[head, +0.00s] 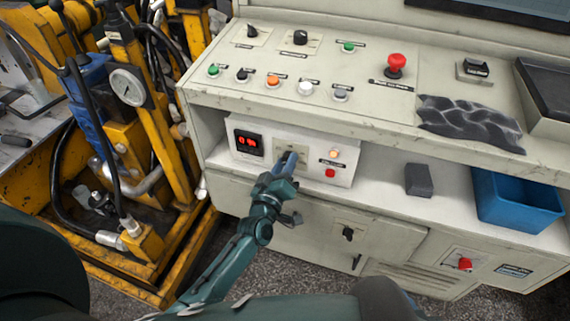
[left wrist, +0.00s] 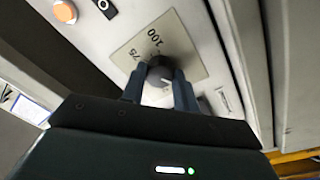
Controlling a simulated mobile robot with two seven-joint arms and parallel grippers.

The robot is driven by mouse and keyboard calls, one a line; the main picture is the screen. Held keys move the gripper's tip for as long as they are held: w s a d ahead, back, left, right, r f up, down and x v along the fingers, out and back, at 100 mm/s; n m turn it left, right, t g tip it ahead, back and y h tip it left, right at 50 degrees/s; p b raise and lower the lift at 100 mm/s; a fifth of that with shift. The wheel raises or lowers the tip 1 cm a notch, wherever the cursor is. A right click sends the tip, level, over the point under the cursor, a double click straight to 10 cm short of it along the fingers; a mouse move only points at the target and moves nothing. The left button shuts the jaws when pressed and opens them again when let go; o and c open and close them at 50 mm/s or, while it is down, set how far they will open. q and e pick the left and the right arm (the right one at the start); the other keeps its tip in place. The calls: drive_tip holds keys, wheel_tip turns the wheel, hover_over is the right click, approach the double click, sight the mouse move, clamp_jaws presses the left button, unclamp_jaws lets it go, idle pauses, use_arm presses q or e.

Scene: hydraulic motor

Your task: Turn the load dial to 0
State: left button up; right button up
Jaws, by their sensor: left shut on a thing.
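The load dial's pale plate (head: 278,147) is on the front of a white control box (head: 340,178) under the console shelf. My left gripper (head: 289,160) reaches it from below and covers most of the knob. In the left wrist view the dark round knob (left wrist: 158,70) sits between the two blue fingers of my left gripper (left wrist: 157,86), which is shut on it. The plate (left wrist: 188,38) shows the marks 75 and 100; the other marks are hidden. A white mark shows low on the knob, partly covered. My right gripper is not in view.
An orange-lit button (head: 334,154) and a red button (head: 330,173) are to the right. A grey block (head: 418,180) and a blue bin (head: 512,200) stand farther right on the shelf.

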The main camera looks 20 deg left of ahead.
use_arm(q)
drive_tip(key=o, duration=1)
drive_tip(key=s, duration=0.8)
drive_tip(key=s+f, duration=0.1)
drive_tip(key=s, duration=0.4)
drive_tip(key=shift+s+a, duration=0.1)
drive_tip(key=shift+a, duration=0.15)
